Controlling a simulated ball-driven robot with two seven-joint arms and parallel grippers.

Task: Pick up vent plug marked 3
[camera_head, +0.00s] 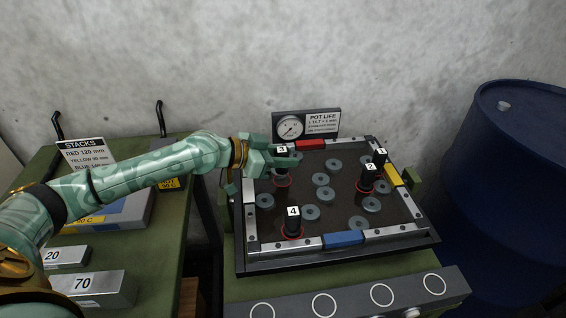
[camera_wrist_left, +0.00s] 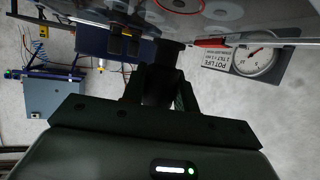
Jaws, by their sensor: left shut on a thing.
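The vent plug marked 3 (camera_head: 282,150) is a black cylinder with a white number label on top. In the left wrist view the dark plug (camera_wrist_left: 160,88) sits between the fingers. Whether its lower end touches the tray cannot be told. My right gripper is not in view.
Black plugs marked 1 (camera_head: 380,157), 2 (camera_head: 368,177) and 4 (camera_head: 293,222) stand on the tray among several grey discs. A gauge sign (camera_head: 307,125) stands behind. A blue drum (camera_head: 508,190) is at the right. Labelled blocks (camera_head: 95,287) lie on the left table.

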